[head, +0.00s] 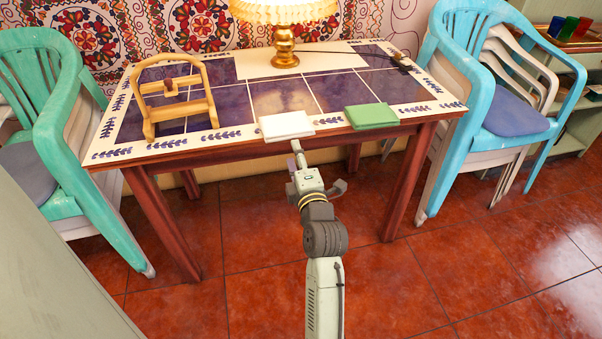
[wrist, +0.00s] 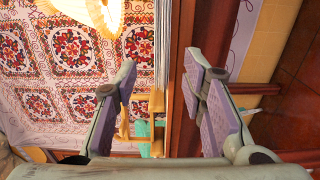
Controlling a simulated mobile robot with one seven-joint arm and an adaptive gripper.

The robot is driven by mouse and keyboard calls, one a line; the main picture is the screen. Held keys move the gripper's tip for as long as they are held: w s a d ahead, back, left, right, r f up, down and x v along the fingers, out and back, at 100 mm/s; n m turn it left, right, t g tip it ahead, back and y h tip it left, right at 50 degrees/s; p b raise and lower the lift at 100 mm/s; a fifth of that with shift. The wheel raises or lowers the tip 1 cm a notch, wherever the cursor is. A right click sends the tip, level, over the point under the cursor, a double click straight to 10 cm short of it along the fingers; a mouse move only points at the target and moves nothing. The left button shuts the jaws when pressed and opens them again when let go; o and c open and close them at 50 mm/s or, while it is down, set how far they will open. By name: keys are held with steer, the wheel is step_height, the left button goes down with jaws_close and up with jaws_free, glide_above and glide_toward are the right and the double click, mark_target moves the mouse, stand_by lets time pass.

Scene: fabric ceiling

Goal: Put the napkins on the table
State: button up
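A white napkin stack (head: 286,125) lies flat at the front edge of the table (head: 110,137). A green napkin stack (head: 371,115) lies to its right, also at the front edge. My gripper (head: 318,168) is just in front of and below the white stack, with its fingers spread. In the wrist view, my gripper (wrist: 162,62) is open with nothing touching its pads. The white stack shows edge-on as pale layers (wrist: 168,45) in the gap between the fingers, beside the brown table edge (wrist: 184,80).
An empty wooden holder (head: 172,100) stands at the table's left. A lit lamp (head: 284,45) stands at the back middle, its cord running right. Plastic chairs flank the table at the left (head: 80,180) and right (head: 460,130). The tabletop between holder and napkins is clear.

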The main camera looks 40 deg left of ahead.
steer(key=shift+b+v, duration=0.55)
steer(key=shift+v, duration=1.8)
